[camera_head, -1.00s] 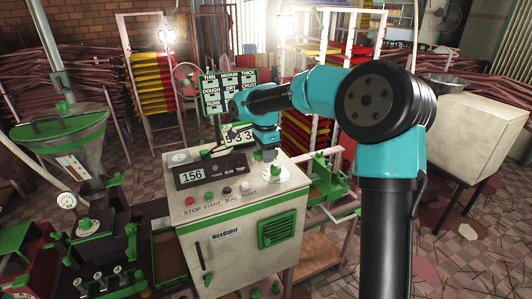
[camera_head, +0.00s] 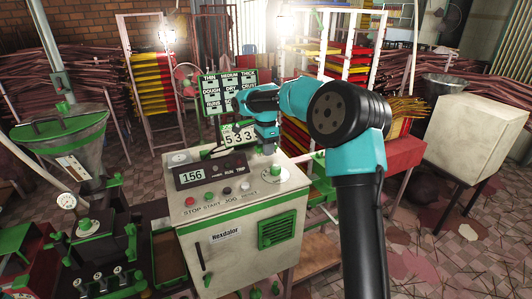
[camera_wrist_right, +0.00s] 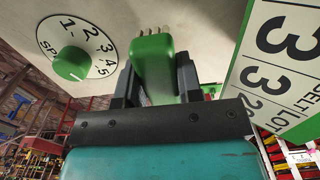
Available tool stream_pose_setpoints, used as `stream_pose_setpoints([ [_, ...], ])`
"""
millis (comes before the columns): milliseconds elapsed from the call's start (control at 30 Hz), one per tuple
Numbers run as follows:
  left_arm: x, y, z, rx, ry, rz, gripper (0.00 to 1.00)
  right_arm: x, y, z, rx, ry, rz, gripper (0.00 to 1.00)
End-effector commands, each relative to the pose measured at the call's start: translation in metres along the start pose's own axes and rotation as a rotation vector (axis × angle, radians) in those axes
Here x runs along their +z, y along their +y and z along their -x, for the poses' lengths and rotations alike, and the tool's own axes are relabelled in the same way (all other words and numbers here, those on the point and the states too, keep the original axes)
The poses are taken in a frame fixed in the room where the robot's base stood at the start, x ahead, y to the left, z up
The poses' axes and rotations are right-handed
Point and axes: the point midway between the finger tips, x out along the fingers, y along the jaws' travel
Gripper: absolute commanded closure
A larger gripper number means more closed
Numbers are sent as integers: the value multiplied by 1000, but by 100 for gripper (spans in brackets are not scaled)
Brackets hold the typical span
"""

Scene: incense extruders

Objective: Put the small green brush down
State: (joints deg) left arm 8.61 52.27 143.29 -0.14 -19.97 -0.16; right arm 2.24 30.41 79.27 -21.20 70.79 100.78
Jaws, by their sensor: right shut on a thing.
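The small green brush (camera_wrist_right: 152,62) is held between the two dark fingers of my right gripper (camera_wrist_right: 154,82) in the right wrist view. Its green body shows between the fingers and its short pale bristles point to the top of that picture. In the head view my right gripper (camera_head: 267,148) is over the back right part of the cabinet top, near the round speed dial; the brush cannot be made out there. Whether the brush touches the cabinet top is not clear. My left gripper is not in view.
The pale control cabinet (camera_head: 226,219) has a counter display (camera_head: 192,176) and buttons on top. A green speed knob (camera_wrist_right: 71,64) sits left of the brush in the wrist view. A number card (camera_head: 238,136) stands close by the gripper, below a green-edged board (camera_head: 222,94).

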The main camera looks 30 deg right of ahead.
Motion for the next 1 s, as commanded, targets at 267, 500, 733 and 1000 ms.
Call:
stream_pose_setpoints([
  [267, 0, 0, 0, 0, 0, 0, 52, 0, 0, -21, -2, 0, 0, 92],
  [500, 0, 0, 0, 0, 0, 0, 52, 0, 0, -22, -1, 0, 0, 92],
  [733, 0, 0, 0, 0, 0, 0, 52, 0, 0, -24, 0, 0, 0, 54],
  [1000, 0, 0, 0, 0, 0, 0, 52, 0, 0, -24, 0, 0, 0, 41],
])
